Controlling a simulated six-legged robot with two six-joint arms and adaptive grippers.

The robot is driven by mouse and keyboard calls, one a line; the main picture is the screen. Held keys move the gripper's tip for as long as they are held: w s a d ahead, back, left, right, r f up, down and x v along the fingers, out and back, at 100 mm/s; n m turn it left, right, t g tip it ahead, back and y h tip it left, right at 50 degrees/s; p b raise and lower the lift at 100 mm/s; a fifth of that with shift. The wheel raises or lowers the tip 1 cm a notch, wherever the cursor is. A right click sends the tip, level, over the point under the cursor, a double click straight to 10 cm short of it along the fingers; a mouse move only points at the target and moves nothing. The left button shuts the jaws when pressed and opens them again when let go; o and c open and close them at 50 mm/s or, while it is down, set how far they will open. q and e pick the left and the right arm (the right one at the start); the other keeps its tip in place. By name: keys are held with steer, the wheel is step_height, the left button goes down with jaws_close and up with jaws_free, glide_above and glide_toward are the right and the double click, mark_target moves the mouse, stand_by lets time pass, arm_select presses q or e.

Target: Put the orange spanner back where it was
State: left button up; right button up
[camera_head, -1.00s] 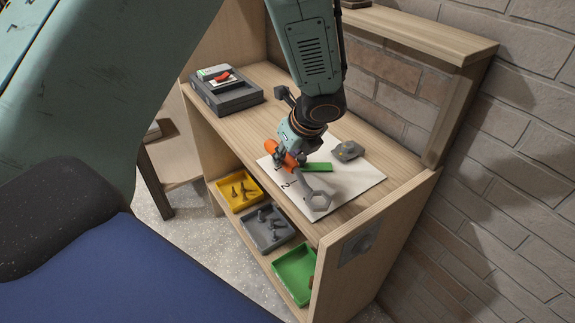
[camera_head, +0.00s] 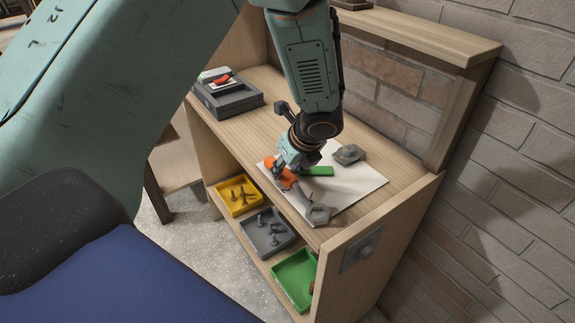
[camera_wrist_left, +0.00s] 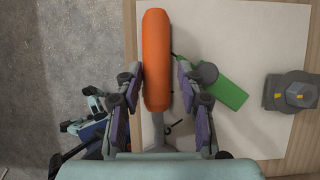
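The orange spanner has an orange handle (camera_head: 281,178) and a grey head (camera_head: 318,213). It lies along the near-left edge of the white sheet (camera_head: 362,188), with its head toward the front corner. In the left wrist view the orange handle (camera_wrist_left: 156,60) runs between the fingers. My left gripper (camera_head: 289,168) is down over the handle. In the wrist view its fingers (camera_wrist_left: 157,80) straddle the handle, with a narrow gap on the right side, so it looks open. My right gripper is not in view.
A green block (camera_head: 317,171) and a grey metal part (camera_head: 348,154) rest on the sheet. A grey case (camera_head: 228,98) stands at the far end of the bench. Yellow (camera_head: 256,199), grey (camera_head: 284,243) and green trays (camera_head: 290,274) sit on the lower shelf. A brick wall bounds the right.

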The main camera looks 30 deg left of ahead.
mark_target(301, 190)
arm_select(q)
steer(key=p+v, duration=0.4)
steer(key=v, duration=0.8)
steer(key=shift+r+p, duration=0.35)
steer(key=shift+p, duration=0.05)
steer(key=shift+s+d, duration=0.1)
steer(key=shift+d, duration=0.1)
